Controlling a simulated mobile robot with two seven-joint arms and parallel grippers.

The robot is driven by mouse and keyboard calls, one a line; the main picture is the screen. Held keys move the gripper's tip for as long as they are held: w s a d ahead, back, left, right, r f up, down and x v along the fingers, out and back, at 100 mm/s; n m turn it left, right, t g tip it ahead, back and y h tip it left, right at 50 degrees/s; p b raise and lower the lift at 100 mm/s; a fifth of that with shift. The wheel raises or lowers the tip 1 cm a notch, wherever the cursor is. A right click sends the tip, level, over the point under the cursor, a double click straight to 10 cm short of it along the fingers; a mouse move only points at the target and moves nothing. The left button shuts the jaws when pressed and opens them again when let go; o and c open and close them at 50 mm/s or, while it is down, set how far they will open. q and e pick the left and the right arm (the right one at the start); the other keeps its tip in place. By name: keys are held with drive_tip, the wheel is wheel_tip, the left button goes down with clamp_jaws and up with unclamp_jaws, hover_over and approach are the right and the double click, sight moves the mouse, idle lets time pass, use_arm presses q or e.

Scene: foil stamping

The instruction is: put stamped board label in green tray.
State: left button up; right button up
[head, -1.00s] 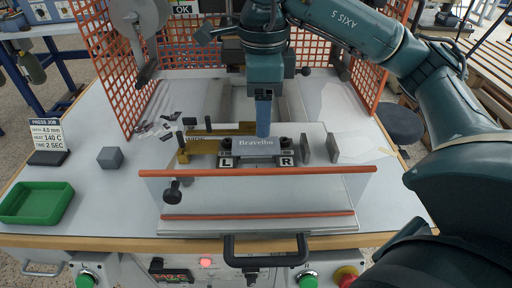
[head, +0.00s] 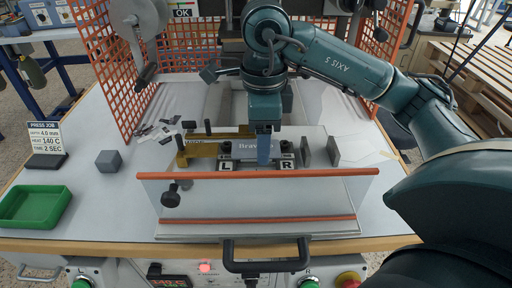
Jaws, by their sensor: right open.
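The board label (head: 243,148), marked "Bravelbo", lies in the holder between the L and R marks, behind the clear guard. My right gripper (head: 264,160) points down at the label, its blue finger in front of part of the lettering. It is open; the far finger is hidden, and I cannot tell whether it touches the label. The green tray (head: 34,207) stands empty at the left front of the table. My left gripper is not in view.
A clear guard with orange edges (head: 258,173) stands in front of the holder. Grey plates (head: 333,151) stand right of the holder. Orange mesh (head: 105,70) flanks the press. The table between cube and guard is clear.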

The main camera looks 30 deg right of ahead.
drive_tip(key=shift+f+b, duration=0.25)
drive_tip(key=shift+b, duration=0.05)
idle(0.5)
drive_tip(key=c, duration=0.7)
drive_tip(key=shift+c, duration=0.2)
